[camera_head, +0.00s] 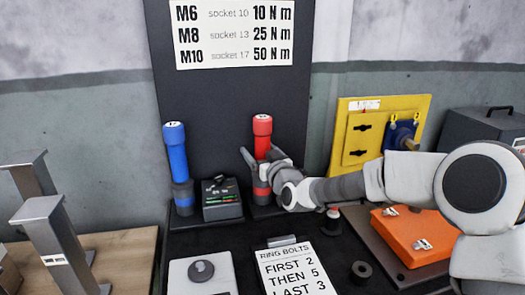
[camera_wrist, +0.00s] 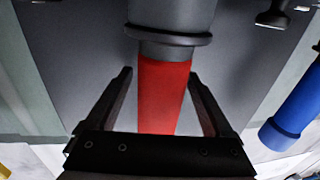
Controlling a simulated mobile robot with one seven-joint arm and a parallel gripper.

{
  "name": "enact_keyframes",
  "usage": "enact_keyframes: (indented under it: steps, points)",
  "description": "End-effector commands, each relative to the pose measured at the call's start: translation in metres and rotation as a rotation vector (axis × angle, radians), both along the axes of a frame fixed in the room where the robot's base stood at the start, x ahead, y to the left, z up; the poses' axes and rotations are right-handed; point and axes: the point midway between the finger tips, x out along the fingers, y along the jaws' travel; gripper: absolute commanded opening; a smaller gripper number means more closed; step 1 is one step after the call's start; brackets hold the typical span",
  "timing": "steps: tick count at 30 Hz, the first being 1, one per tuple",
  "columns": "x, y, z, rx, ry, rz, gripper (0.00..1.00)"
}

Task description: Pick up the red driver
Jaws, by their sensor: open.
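The red driver (camera_head: 262,135) stands upright at the back of the black bench in the head view, with dark and red bands lower down. My gripper (camera_head: 250,160) is at its middle, coming from the right. In the wrist view the red driver (camera_wrist: 163,95) shows between the two open fingers of my gripper (camera_wrist: 162,80), with a visible gap on each side. The driver's dark collar lies just beyond the fingertips. In the head view my gripper hides part of the driver's middle.
A blue driver (camera_head: 176,160) stands to the left, with a dark box (camera_head: 221,200) between the two. A yellow panel (camera_head: 385,115) and an orange case (camera_head: 411,236) are to the right. A ring bolts card (camera_head: 290,272) and a grey knob plate (camera_head: 185,278) lie in front.

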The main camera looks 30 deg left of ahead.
Motion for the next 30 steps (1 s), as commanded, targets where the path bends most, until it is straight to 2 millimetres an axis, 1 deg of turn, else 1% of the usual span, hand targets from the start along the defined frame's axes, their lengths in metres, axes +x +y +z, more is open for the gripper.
enact_keyframes:
  steps: [3, 10, 11, 12, 14, 15, 23, 24, 25, 28, 30]
  points:
    - [0.0035, 0.0051, 0.0000, 0.000, 0.000, 0.001, 0.87]
    - [0.0041, 0.0053, 0.0003, 0.000, 0.000, 0.000, 0.87]
    - [0.0041, 0.0053, 0.0004, 0.000, 0.000, 0.000, 0.83]
    - [0.0040, 0.0053, 0.0003, 0.000, 0.000, 0.000, 0.76]
    - [0.0040, 0.0053, 0.0003, 0.000, 0.000, 0.000, 0.65]
    - [0.0040, 0.0051, 0.0004, 0.000, 0.000, 0.000, 0.58]
    - [0.0039, 0.0051, 0.0003, 0.000, 0.000, 0.000, 0.11]
    - [0.0039, 0.0051, 0.0003, 0.000, 0.000, 0.000, 0.04]
    - [0.0039, 0.0051, 0.0003, 0.000, 0.000, 0.000, 0.00]
    - [0.0039, 0.0051, 0.0003, 0.000, 0.000, 0.000, 0.00]
    - [0.0041, 0.0055, 0.0039, 0.005, -0.005, 0.000, 0.00]
